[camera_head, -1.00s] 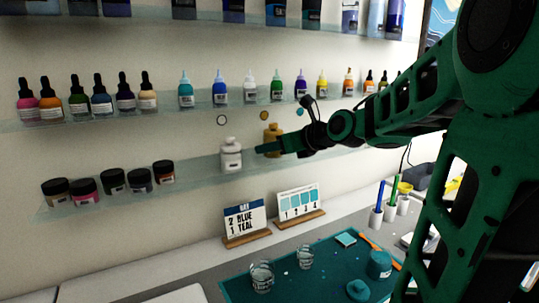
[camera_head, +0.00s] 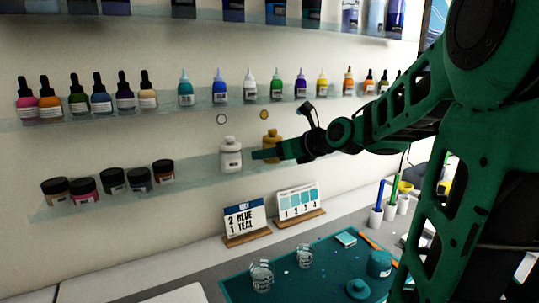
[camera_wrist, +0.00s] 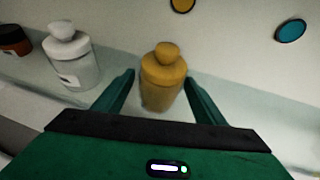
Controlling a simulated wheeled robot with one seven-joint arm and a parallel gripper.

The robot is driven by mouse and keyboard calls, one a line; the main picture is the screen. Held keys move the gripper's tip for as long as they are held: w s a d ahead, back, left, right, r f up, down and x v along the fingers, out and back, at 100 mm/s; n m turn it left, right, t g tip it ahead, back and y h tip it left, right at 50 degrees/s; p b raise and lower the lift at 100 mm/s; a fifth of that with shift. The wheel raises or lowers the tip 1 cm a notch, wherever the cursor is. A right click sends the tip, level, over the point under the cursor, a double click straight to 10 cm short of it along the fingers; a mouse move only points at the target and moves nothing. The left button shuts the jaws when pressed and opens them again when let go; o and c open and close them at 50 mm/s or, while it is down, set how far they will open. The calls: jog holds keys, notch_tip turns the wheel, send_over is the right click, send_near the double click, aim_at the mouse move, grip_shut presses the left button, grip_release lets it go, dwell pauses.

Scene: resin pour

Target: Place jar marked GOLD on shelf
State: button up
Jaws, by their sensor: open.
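The gold jar (camera_head: 271,141) stands upright on the lower glass shelf (camera_head: 200,172), below a gold dot on the wall. In the wrist view the gold jar (camera_wrist: 163,78) stands between and just beyond the tips of my open gripper (camera_wrist: 160,88). My gripper (camera_head: 268,153) is in front of the jar in the head view and hides its lower part. No marking on the gold jar can be read. A white jar (camera_head: 231,155) stands to its left on the same shelf, and it also shows in the wrist view (camera_wrist: 72,58).
Several dark-lidded pots (camera_head: 113,181) stand farther left on the lower shelf. Dropper bottles (camera_head: 102,98) line the shelf above. Cards (camera_head: 245,218), cups (camera_head: 262,273) and a teal mat (camera_head: 320,268) are on the table below. A teal wall dot (camera_wrist: 290,30) has bare shelf under it.

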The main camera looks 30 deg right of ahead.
jog(key=v, duration=1.2)
jog(key=s+f+n+g+h, duration=0.1)
jog(key=s+f+n+g, duration=0.25)
jog(key=f+n, duration=0.4)
jog(key=s+f+n+g+h, duration=0.1)
jog(key=s+f+n+g, duration=0.2)
jog(key=s+f+n, duration=0.4)
jog(key=s+f+n+g, duration=0.2)
jog(key=s+n, duration=0.2)
jog(key=s+f+n+g, duration=0.2)
jog(key=s+f+n, duration=0.1)
jog(key=s+n, duration=0.1)
jog(key=s+f+n+g, duration=0.3)
jog(key=s+n, duration=0.2)
jog(key=shift+s+a, duration=0.1)
jog(key=shift+s, duration=0.05)
jog(key=shift+w+f+h, duration=0.25)
jog(key=shift+w+h, duration=0.05)
jog(key=shift+w, duration=0.45)
jog(key=shift+s, duration=0.1)
